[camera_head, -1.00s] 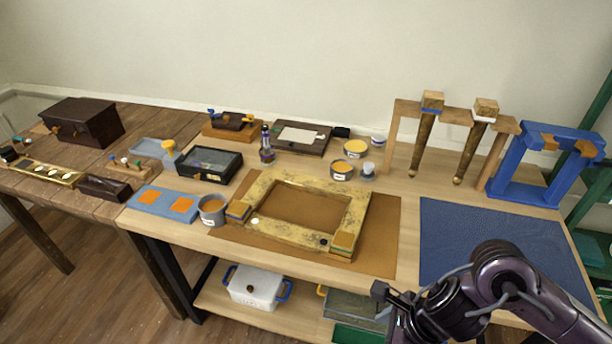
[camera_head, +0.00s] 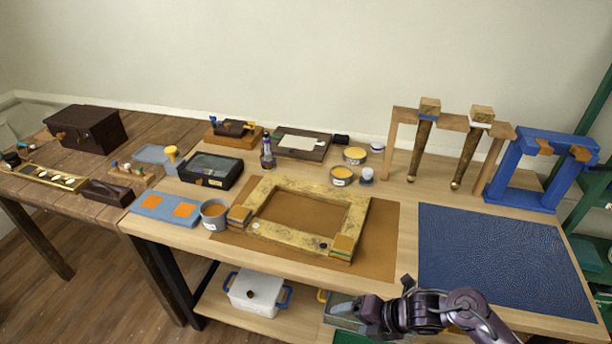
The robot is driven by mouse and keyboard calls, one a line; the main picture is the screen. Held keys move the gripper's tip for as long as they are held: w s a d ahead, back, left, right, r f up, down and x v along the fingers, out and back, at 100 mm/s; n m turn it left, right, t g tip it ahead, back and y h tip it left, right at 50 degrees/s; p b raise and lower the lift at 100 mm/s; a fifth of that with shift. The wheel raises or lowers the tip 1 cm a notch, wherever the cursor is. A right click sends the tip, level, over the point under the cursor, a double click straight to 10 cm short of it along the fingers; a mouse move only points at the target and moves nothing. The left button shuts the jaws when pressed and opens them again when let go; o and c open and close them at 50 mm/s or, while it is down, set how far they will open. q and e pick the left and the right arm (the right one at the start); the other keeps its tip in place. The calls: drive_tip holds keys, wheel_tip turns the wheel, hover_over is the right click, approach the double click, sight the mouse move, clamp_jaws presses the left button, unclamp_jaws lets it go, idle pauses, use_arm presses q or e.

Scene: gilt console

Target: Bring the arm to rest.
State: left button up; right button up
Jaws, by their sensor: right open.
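My right arm comes in from the lower right. Its gripper (camera_head: 368,316) hangs in front of the bench's front edge, below the tabletop's near side, and is open with nothing seen between its fingers. The gilt frame (camera_head: 262,235) lies flat on a brown mat (camera_head: 385,238), up and to the left of the gripper, apart from it. A dark blue mat (camera_head: 500,262) lies to the right, above my forearm, with nothing on it. My left gripper is not in view.
The wooden bench (camera_head: 408,205) holds tins, a dark glass-topped box (camera_head: 211,168) and a wooden rack (camera_head: 392,140) with two gilt legs. A blue stand (camera_head: 525,170) is at the right. A white bin (camera_head: 256,292) sits on the lower shelf.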

drive_tip(key=s+d+f+m+t+h, duration=0.1)
drive_tip(key=s+d+f+m+h, duration=0.2)
drive_tip(key=f+m, duration=0.75)
drive_tip(key=s+d+f+m, duration=0.45)
drive_tip(key=f+m, duration=0.25)
drive_tip(key=f, duration=0.6)
drive_tip(key=s+d+f+m+g+h, duration=0.2)
drive_tip(key=s+f+m, duration=0.4)
drive_tip(key=s, duration=0.7)
drive_tip(key=s+d+f+m+g+h, duration=0.1)
drive_tip(key=s+f+m, duration=0.5)
drive_tip(key=s, duration=0.8)
wheel_tip(320, 180, down, 2)
drive_tip(key=shift+d+f+g+h, duration=0.1)
drive_tip(key=shift+d+g+h, duration=0.3)
drive_tip(key=shift+d+h, duration=0.3)
